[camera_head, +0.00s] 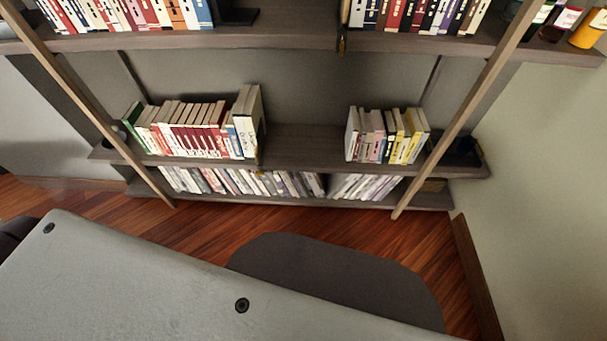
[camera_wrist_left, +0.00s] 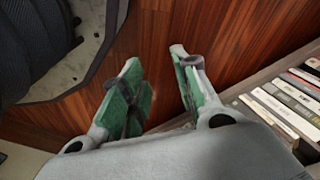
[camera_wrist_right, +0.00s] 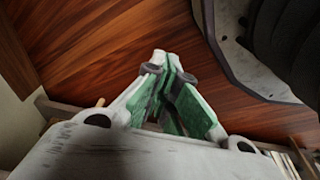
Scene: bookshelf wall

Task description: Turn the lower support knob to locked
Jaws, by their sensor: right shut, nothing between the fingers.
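A small dark and brassy fitting (camera_head: 259,158) sits on the front edge of the lower shelf, just right of a row of books; it may be the lower support knob, but it is too small to tell its setting. A similar fitting (camera_head: 342,44) is on the upper shelf's front edge. My left gripper (camera_wrist_left: 155,60) is open and empty, with wood floor behind its fingers. My right gripper (camera_wrist_right: 166,62) is shut with nothing in it, also against the floor. Neither gripper shows in the head view, and neither wrist view shows a fitting.
The lower shelf (camera_head: 300,140) carries two groups of books with a bare stretch between them. Below it, a bottom shelf (camera_head: 290,201) holds more books or cases. Slanted wooden posts (camera_head: 455,115) flank the shelves. Wood floor (camera_head: 195,230) lies in front, with a dark mat-like shape (camera_head: 330,270).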

